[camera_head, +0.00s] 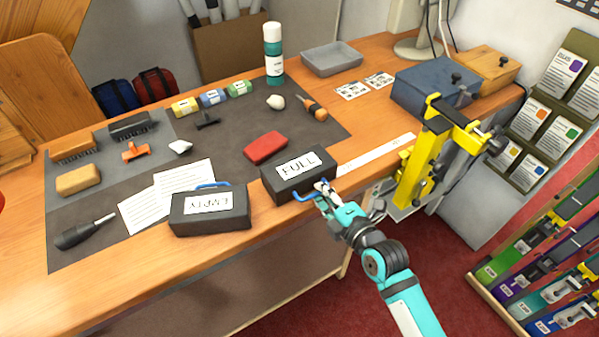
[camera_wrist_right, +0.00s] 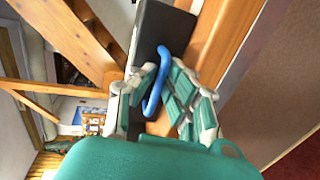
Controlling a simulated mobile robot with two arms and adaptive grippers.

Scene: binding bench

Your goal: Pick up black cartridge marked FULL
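The black cartridge marked FULL (camera_head: 268,181) stands near the front edge of the bench, with a white label on top and a blue handle (camera_head: 304,197) on its front side. My right gripper (camera_head: 322,190) is at that handle. In the right wrist view, the blue handle (camera_wrist_right: 156,88) lies between the two fingers of my right gripper (camera_wrist_right: 164,70), close to both tips. I cannot tell whether the fingers press on it. The dark cartridge side (camera_wrist_right: 160,28) shows beyond. My left gripper is not in view.
A second black cartridge (camera_head: 211,223), marked EMPTY, stands just left. A red block (camera_head: 266,148) lies behind the FULL one. A yellow clamp (camera_head: 418,165) rises close to the right. Papers (camera_head: 170,190) and several tools lie on the grey mat (camera_head: 330,124).

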